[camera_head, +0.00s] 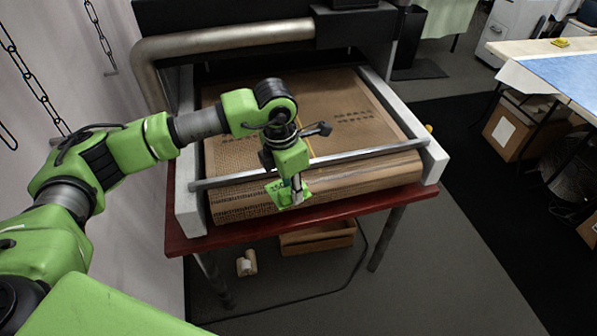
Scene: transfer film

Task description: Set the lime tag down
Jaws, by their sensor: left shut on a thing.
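The lime tag (275,190) is a small bright green flat piece with some dark marks. My left gripper (296,189) is shut on it, at the front of the machine. The tag shows just in front of the metal bar, over the brown cardboard-coloured sheet (357,178). I cannot tell whether the tag touches the sheet. The gripper hides part of the tag. My right gripper is not in view.
A metal bar (365,153) crosses the machine between two pale side rails (190,190). The machine stands on a red table (240,235). A table with a blue sheet (568,72) stands at the right, boxes below it. Dark floor between is clear.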

